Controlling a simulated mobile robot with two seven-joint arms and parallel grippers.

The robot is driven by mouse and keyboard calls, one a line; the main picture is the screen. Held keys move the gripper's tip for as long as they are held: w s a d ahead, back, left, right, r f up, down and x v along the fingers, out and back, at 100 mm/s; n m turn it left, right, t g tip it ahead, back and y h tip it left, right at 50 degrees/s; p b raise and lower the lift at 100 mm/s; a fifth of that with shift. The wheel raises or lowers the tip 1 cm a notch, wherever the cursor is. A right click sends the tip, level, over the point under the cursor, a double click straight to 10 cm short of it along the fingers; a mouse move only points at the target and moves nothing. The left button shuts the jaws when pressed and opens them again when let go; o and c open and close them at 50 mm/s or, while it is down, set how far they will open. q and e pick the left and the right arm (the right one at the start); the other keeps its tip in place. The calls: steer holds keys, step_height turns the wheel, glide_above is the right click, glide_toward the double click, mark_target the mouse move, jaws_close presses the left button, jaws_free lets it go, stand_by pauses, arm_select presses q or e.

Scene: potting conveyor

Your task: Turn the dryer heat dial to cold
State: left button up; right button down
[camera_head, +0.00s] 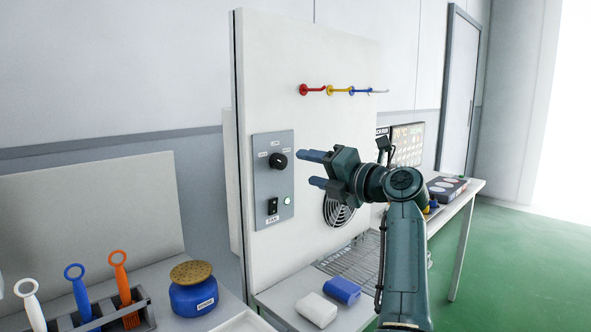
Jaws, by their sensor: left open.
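The heat dial (278,160) is a round black knob on a grey control plate (261,190), which is fixed to an upright white panel. Small labels sit around the dial; they are too small to read, and I cannot tell where its pointer aims. My left gripper (309,169) is open and empty, its two blue fingers apart and pointing left. In the picture the fingertips are just right of the dial; I see no contact with it. My right gripper is not in view.
A round fan grille (339,210) is behind my arm. Coloured hooks (338,90) stick out above. A blue pot (193,290) and tool rack (110,318) stand lower left.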

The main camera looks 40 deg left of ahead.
arm_select(q)
steer(key=shift+s+d, duration=0.2)
steer(key=shift+d, duration=2.3)
